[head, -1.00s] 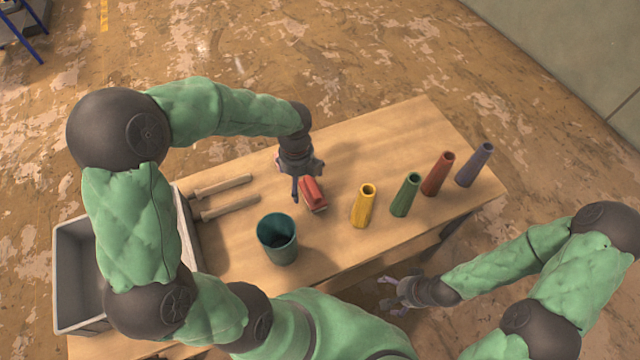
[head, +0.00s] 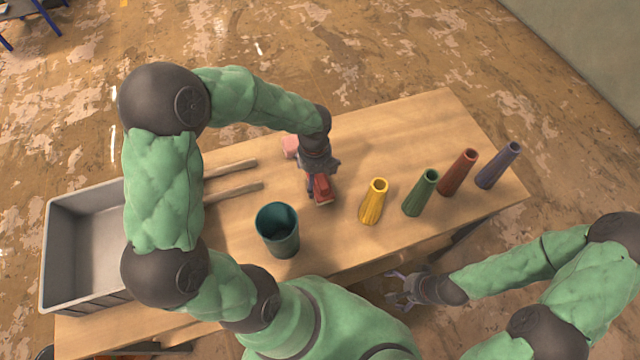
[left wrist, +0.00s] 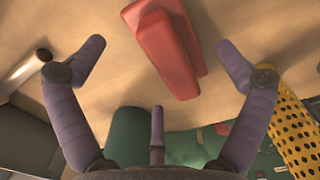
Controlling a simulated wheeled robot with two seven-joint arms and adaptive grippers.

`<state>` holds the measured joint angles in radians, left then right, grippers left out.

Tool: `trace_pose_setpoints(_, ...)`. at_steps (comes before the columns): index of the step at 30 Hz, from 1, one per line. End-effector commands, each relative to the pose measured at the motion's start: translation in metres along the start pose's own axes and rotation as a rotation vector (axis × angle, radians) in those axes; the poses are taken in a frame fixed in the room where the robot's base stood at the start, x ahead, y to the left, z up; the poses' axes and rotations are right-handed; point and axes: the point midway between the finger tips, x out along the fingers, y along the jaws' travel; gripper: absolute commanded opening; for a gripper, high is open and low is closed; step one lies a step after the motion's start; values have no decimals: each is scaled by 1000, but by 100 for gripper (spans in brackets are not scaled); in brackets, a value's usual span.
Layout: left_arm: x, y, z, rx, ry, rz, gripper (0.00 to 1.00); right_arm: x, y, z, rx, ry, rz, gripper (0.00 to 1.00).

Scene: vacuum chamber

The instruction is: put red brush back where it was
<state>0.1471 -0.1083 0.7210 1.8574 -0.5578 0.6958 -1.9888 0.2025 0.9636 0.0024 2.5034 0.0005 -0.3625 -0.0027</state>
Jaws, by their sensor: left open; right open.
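The red brush (head: 323,190) lies on the wooden table, partly covered by my left gripper in the head view. In the left wrist view the red brush (left wrist: 165,45) lies lengthwise between the spread fingers, beyond their tips, with no finger seen touching it. My left gripper (head: 318,178) is open and empty, pointing down just above the brush. My right gripper (head: 402,290) is open and empty, off the table's front edge at the lower right.
A dark green cup (head: 278,232) stands in front of the brush. Yellow (head: 373,202), green (head: 421,193), red (head: 458,173) and purple (head: 498,166) tapered holders stand to the right. A pink block (head: 290,146) lies behind my gripper. Wooden handles (head: 232,192) and a grey bin (head: 85,245) are left.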

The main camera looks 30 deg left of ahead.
Motion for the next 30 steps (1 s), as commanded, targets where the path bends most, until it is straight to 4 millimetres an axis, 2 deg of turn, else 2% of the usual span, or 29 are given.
trace_pose_setpoints(1,11,0,-1,1,2,1,100,7,2,0,0,0,0,97)
trace_pose_setpoints(7,38,-2,-2,-2,2,2,100,19,7,-1,0,0,0,97)
trace_pose_setpoints(15,41,-2,-2,-1,1,1,100,19,7,-1,0,0,0,97)
trace_pose_setpoints(17,41,-2,-2,-1,1,1,86,19,7,-1,0,0,0,97)
trace_pose_setpoints(22,41,-2,-2,-1,1,1,38,19,7,-1,0,0,0,97)
trace_pose_setpoints(26,41,-2,-2,0,2,1,38,19,7,-1,0,0,0,97)
trace_pose_setpoints(27,41,-2,-2,0,1,1,32,19,7,-1,0,0,0,97)
trace_pose_setpoints(30,41,-2,-2,0,2,1,32,19,7,-1,0,0,0,97)
